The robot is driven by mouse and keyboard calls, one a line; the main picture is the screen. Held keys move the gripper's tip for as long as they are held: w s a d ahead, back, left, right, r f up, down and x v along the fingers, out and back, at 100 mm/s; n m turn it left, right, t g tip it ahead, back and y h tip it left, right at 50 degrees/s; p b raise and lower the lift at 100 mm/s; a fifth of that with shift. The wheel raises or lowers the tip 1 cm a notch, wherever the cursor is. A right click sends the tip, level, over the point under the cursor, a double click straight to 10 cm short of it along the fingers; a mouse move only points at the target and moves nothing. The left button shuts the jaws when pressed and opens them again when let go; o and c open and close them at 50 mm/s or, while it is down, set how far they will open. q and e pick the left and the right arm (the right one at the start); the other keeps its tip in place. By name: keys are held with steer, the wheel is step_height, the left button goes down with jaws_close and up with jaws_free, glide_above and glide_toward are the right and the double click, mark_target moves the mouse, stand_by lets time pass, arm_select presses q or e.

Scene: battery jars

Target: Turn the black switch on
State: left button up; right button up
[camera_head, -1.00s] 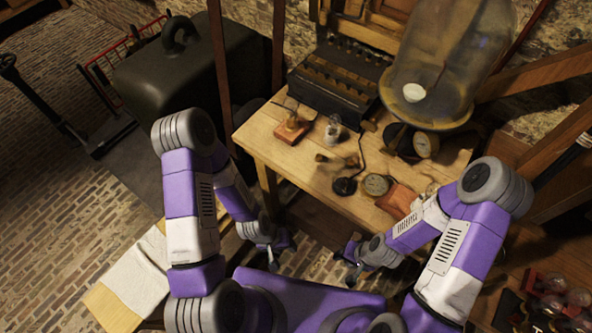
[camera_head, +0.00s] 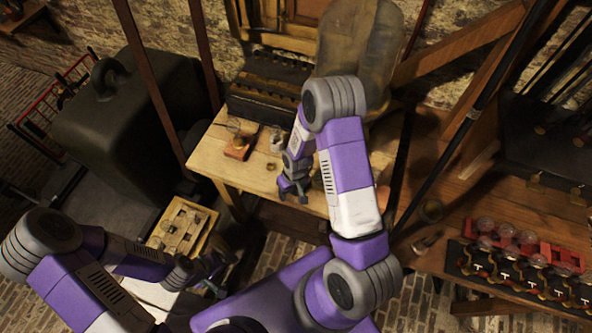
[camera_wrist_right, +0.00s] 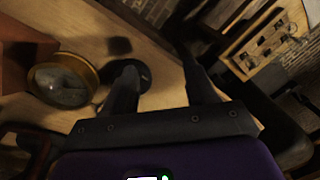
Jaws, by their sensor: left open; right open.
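A round black base (camera_wrist_right: 146,78) lies on the wooden table in the right wrist view, partly hidden behind one finger. It may be the black switch, but its lever and position cannot be made out. My right gripper (camera_wrist_right: 160,84) is open and empty, with one finger over the black base and the other near the table's edge. In the head view my right gripper (camera_head: 294,192) hangs over the front part of the table, and my arm hides much of the tabletop. My left gripper (camera_head: 218,270) is open, low and left of the table.
A brass-rimmed gauge (camera_wrist_right: 62,80) lies beside the black base. The wooden table (camera_head: 205,160) holds a small device on a wooden block (camera_head: 240,142) and a dark case (camera_head: 265,95). A wooden tray (camera_head: 205,240) stands at lower left; shelves with red-framed jars (camera_head: 520,240) are right.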

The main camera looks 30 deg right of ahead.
steer(key=shift+n+h, duration=0.3)
steer(key=shift+h, duration=0.4)
steer(key=w+d+r, duration=0.1)
steer(key=w+d+r+p, duration=0.1)
steer(key=d+r, duration=0.1)
steer(key=w+d+r, duration=0.1)
steer(key=w+r, duration=0.1)
steer(key=shift+d+r, duration=0.1)
steer(key=shift+d, duration=0.2)
step_height(320, 180, down, 8)
steer(key=shift+r+p, duration=0.25)
steer(key=shift+p, duration=0.1)
arm_select(q)
step_height(320, 180, up, 3)
steer(key=shift+f, duration=0.2)
arm_select(e)
jaws_close()
